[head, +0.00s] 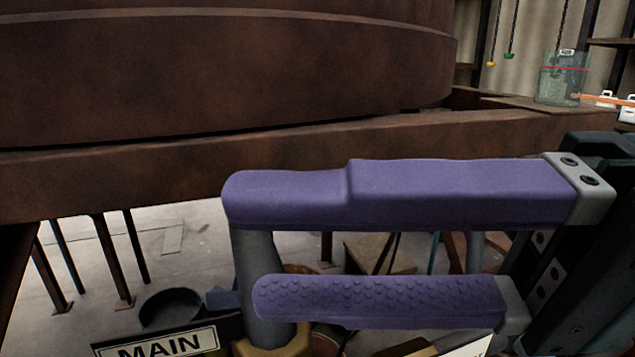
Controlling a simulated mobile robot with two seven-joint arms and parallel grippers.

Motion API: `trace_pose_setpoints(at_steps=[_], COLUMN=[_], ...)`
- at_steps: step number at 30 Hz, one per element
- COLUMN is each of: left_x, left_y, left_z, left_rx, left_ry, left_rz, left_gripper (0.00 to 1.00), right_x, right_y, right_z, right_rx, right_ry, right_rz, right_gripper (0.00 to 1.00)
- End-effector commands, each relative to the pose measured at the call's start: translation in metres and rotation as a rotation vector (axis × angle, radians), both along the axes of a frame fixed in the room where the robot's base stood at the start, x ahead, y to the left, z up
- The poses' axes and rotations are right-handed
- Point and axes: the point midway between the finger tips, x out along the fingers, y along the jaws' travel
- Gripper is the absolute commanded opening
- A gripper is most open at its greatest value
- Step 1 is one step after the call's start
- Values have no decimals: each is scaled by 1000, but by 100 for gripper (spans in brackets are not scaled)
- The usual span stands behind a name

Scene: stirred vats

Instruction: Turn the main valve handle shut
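My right gripper (245,245) reaches in from the right with two purple fingers well apart, and it holds nothing that I can see. A thick grey post (265,262) shows through the gap near the fingertips and rises from a brass-coloured fitting (283,345). It looks like part of the main valve handle. The fingers cover its top and part of its lower length, so I cannot tell whether they touch it. My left gripper is not in view.
A large rusty brown vat (230,70) on a brown beam (120,175) fills the upper left. A dark round pan (171,307) is on the pale floor below. A clear beaker (562,82) stands at the upper right. Thin dark legs stand at the left.

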Motion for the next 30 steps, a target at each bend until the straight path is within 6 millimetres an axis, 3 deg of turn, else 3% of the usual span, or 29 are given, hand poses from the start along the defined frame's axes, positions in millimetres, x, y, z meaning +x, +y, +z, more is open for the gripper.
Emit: trace_pose_setpoints(at_steps=[3,10,25,30], left_x=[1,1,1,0], left_y=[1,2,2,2], left_z=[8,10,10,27], left_rx=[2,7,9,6], left_ry=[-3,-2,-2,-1], left_rz=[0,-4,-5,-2], left_gripper=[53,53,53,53], right_x=[-1,-1,-2,-5], right_y=[0,0,0,2], right_z=[26,47,48,38], right_rx=[-4,-8,-11,-100], right_ry=[-3,5,7,-38], right_rz=[3,3,3,-25], right_gripper=[53,53,53,53])
